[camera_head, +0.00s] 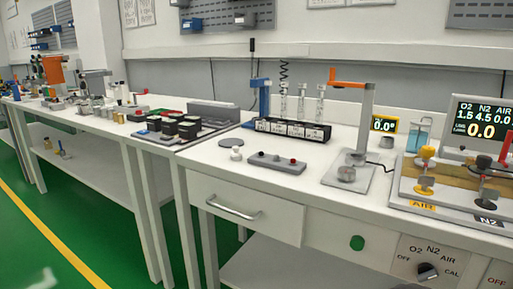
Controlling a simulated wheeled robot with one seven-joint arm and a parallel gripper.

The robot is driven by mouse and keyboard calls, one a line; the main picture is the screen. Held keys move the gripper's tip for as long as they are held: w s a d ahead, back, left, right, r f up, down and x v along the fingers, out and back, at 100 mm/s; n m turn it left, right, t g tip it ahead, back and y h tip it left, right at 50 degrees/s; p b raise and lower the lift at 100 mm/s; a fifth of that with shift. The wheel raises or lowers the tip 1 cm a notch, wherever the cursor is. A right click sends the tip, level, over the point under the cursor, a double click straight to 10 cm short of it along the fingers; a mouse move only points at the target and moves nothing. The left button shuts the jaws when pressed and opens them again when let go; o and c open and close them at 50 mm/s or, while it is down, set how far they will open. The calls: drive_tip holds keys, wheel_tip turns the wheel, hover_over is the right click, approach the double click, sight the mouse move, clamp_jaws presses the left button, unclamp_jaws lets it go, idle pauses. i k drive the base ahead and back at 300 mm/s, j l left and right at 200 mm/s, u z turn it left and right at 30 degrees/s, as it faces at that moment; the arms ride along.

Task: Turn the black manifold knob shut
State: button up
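The black manifold knob (484,162) stands at the right edge in the head view, on a manifold (440,207) on the white bench. The black label in front of it reads N2. A yellow knob (427,152) stands to its left, above a label reading AIR. A red-topped part (505,146) shows behind the black knob, cut by the picture edge. Whether the black knob is open or shut cannot be told. My gripper is not in view.
A display (480,123) stands behind the manifold. A stand with an orange arm (367,115) is to its left. A selector dial (428,271) is on the bench's front panel. A drawer (240,208) is closed. Green floor (60,220) is clear at lower left.

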sight(483, 161)
drive_tip(key=z, duration=1.25)
